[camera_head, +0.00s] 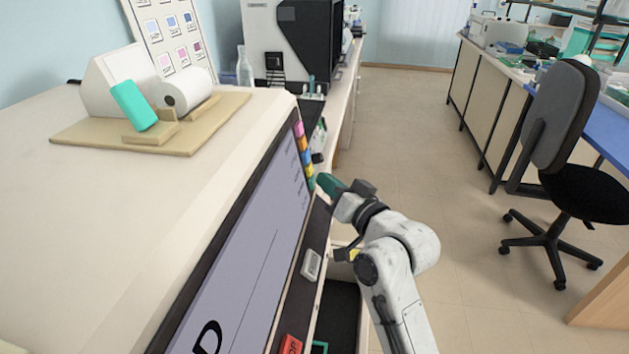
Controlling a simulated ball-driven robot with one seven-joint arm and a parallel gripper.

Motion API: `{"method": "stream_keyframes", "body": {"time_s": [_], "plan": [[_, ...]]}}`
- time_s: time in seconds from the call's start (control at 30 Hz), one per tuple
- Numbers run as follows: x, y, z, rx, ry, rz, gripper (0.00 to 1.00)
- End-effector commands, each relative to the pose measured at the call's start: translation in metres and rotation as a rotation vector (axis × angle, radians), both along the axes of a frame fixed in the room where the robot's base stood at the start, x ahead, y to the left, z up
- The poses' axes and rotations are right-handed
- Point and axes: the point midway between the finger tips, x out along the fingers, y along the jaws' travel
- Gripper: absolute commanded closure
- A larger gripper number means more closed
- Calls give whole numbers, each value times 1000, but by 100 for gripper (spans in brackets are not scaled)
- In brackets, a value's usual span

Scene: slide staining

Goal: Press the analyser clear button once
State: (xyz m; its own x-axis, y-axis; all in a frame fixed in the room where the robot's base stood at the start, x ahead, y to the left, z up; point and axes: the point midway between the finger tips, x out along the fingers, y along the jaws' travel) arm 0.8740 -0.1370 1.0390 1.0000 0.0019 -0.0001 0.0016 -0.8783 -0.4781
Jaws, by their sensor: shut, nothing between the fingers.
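The analyser (215,170) is the large beige machine on the left, with a tilted lavender screen (245,255) on its front. A dark strip below the screen carries a grey-white button (311,264) and a red lettered piece (291,345) at the bottom edge. I cannot read which one is the clear button. My gripper (326,183) is shut and empty. It points left towards the far end of the screen, close to a column of coloured tabs (304,150). It is beyond the grey-white button. I cannot tell whether its tips touch the analyser.
A wooden stand (205,130) with a paper roll and a teal block sits on the analyser's top. A black-and-white machine (290,45) and a glass bottle (244,68) stand behind. An office chair (560,150) and a blue-topped bench are right. The floor between is clear.

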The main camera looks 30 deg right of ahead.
Motion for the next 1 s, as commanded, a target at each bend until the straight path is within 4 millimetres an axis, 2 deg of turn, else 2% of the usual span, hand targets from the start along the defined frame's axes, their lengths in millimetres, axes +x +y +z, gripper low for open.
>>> {"method": "stream_keyframes", "body": {"time_s": [0.53,1.0], "plan": [[2,2,-1,1,0,1,100],[-9,-8,2,1,0,1,100]]}}
